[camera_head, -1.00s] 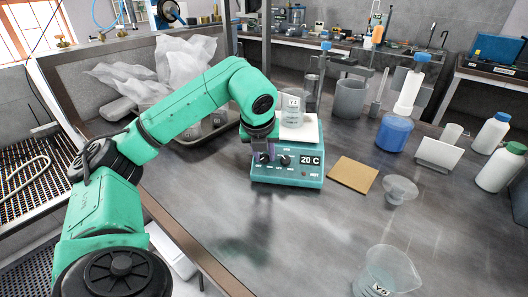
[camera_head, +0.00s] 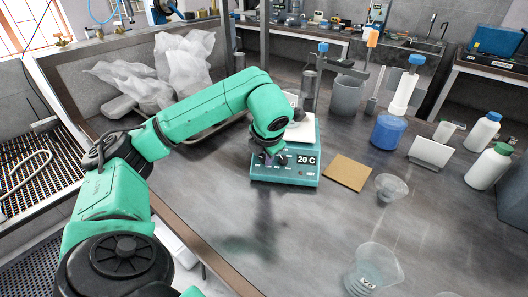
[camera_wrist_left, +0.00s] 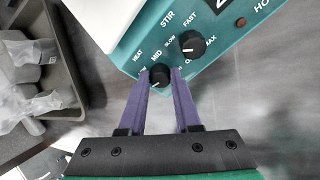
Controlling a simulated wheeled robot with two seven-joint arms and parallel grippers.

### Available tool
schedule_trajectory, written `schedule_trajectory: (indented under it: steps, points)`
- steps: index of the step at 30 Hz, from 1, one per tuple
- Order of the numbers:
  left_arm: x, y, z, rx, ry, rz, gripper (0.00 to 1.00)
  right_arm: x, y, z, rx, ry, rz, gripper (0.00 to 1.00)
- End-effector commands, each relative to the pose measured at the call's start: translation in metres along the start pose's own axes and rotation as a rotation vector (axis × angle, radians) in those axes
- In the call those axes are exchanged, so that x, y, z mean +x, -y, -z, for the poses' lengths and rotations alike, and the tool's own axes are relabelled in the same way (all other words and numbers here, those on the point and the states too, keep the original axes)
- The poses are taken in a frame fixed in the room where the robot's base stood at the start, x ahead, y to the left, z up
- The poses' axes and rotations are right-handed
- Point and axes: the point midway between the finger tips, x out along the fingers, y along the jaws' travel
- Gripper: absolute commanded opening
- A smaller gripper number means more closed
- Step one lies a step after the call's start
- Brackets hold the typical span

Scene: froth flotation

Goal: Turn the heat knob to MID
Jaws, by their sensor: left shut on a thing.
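The teal hot plate (camera_head: 300,178) stands on the bench with its display reading 20 C. In the left wrist view its panel (camera_wrist_left: 222,40) carries two black knobs. The heat knob (camera_wrist_left: 160,75), by the HEAT and MID labels, sits between the purple fingertips of my left gripper (camera_wrist_left: 160,78), which is shut on it. The setting its pointer marks is not clear. The stir knob (camera_wrist_left: 192,43) is just right of it and free. In the head view my left gripper (camera_head: 266,156) is at the panel's left front and hides the heat knob. My right gripper is not in view.
A tan square pad (camera_head: 347,172) lies right of the hot plate, with a clear dish (camera_head: 391,187) beside it. A beaker (camera_head: 373,270) stands at the front. Bottles (camera_head: 482,132) stand at the right. The bench left of the beaker is clear.

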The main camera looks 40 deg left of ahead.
Motion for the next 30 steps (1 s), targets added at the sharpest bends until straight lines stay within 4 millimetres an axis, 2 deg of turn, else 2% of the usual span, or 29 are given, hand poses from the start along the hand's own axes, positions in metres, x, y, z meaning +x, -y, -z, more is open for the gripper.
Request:
schedule_trajectory:
  steps: [14, 30]
  points:
    - [-0.0006, 0.0017, -0.0004, 0.443, 0.004, -0.082, 0.00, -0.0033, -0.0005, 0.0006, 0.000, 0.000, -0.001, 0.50]
    - [0.0005, 0.0040, 0.0016, 0.948, 0.003, -0.171, 0.00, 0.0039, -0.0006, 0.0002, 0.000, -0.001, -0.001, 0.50]
